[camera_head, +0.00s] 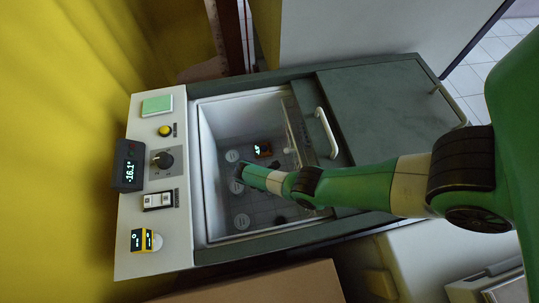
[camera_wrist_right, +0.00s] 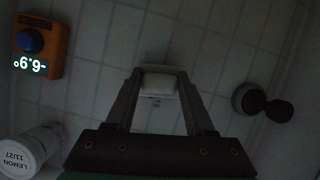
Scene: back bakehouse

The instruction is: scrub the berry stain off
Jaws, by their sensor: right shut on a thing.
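My right gripper (camera_wrist_right: 160,88) is shut on a small white block (camera_wrist_right: 158,70) in the right wrist view, held low over pale tiles (camera_wrist_right: 100,55). I cannot tell whether the block touches them. In the head view my right arm reaches into the open chest freezer (camera_head: 205,150), with the gripper (camera_head: 238,172) dark and hard to make out at its left side. I cannot clearly make out a berry stain in either view; the block and fingers may cover it. My left gripper is out of view.
An orange thermometer (camera_wrist_right: 42,45), a white tub marked LEMON (camera_wrist_right: 25,150) and a dark round-ended object (camera_wrist_right: 262,102) surround the gripper. A green pad (camera_head: 157,105) lies on the control panel.

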